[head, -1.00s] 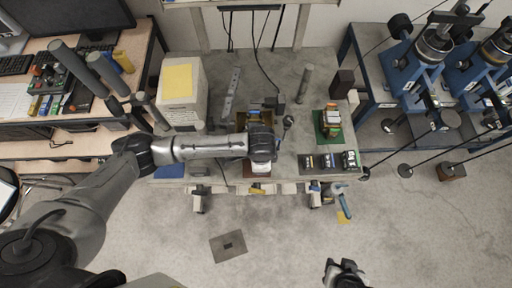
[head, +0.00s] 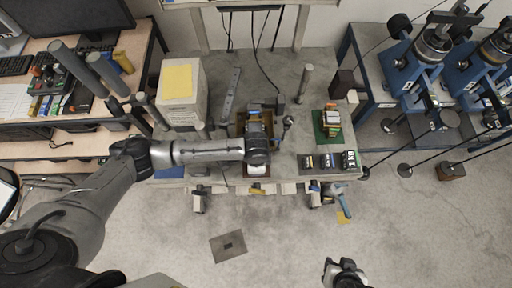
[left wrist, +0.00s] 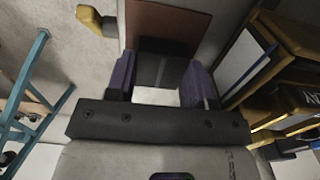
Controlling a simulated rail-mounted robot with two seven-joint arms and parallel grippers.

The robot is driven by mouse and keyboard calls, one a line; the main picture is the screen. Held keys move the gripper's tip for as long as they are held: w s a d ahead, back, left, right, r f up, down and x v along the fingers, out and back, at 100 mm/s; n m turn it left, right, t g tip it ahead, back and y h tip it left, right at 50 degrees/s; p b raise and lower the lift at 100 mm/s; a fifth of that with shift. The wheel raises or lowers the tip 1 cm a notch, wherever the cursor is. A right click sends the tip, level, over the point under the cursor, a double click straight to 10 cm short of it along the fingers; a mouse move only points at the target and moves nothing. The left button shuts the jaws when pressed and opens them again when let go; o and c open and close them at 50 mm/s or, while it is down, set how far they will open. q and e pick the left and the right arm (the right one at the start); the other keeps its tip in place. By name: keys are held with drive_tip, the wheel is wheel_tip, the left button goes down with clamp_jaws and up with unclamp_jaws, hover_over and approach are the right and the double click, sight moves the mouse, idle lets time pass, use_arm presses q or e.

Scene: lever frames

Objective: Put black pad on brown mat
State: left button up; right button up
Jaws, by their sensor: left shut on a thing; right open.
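The brown mat (left wrist: 160,22) lies under and beyond my left fingertips in the left wrist view. In the head view it shows at the bench's front edge (head: 249,174), mostly covered by my left wrist. My left gripper (left wrist: 158,78) points down over the mat and is shut on the black pad (left wrist: 160,70), which sits between its two dark purple fingers. I cannot tell whether the pad touches the mat. My right gripper (head: 343,272) is open and empty, low in the head view, well in front of the bench.
A wooden tray (head: 239,124) lies just behind the left gripper. A green mat (head: 319,127) with a stack on it and a dark tray (head: 310,171) of small items are to the right. A pale box (head: 182,105) stands on the left. Clamps line the front edge.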

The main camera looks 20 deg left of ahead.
use_arm(q)
drive_tip(key=shift+f, duration=0.15)
drive_tip(key=o, duration=1.2)
wheel_tip(320, 180, up, 12)
drive_tip(key=shift+r, duration=0.15)
drive_tip(key=shift+d, duration=0.1)
